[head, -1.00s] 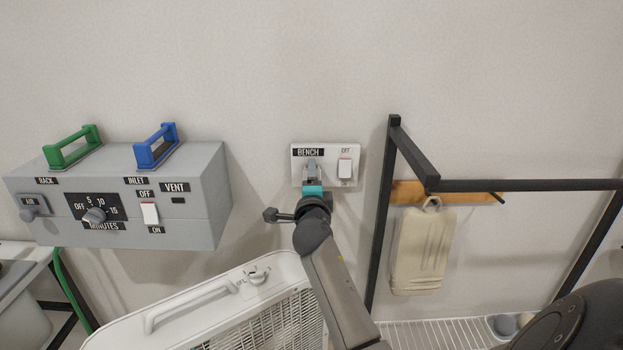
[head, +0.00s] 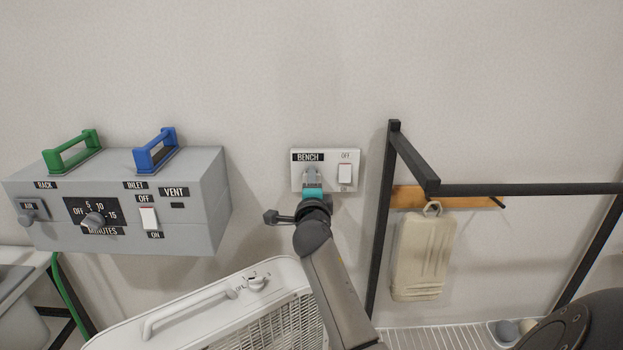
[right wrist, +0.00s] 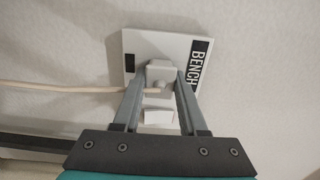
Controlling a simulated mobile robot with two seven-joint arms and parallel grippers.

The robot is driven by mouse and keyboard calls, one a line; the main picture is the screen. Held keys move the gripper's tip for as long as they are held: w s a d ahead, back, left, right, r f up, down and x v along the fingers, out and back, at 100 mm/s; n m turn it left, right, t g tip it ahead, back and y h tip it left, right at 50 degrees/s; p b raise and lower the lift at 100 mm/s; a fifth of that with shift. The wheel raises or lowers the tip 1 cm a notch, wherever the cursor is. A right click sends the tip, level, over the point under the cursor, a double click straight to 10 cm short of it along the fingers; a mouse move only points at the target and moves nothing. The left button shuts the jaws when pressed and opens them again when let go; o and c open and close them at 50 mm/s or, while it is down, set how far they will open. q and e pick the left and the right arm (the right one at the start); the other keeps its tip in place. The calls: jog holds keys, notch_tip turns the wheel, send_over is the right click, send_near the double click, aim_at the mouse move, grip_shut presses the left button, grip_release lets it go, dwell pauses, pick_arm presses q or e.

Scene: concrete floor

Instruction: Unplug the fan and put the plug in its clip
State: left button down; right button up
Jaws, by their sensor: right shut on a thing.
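A white wall plate (head: 327,184) labelled BENCH holds a socket on its left and a rocker switch (head: 345,173) on its right. My right gripper (head: 312,176) is at the socket, its fingers pointing at the plate. In the right wrist view the fingers are closed on the sides of a pale plug (right wrist: 160,72); its cord (right wrist: 80,88) runs off to the left. The plug is against the plate; I cannot tell how deep it sits. The white box fan (head: 190,312) stands below, with a handle and a knob on top. I cannot make out the clip. My left gripper is not in view.
A grey control box (head: 205,215) with green and blue handles is on the wall at left. A black frame (head: 380,230) stands close right of the plate. A beige bottle-like item (head: 423,255) hangs from a wooden rail (head: 470,201). The wall above is clear.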

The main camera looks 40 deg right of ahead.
jog(key=shift+s+a, duration=0.45)
jog(key=shift+s, duration=0.1)
grip_shut()
dwell(0.5)
jog(key=shift+v, duration=1.15)
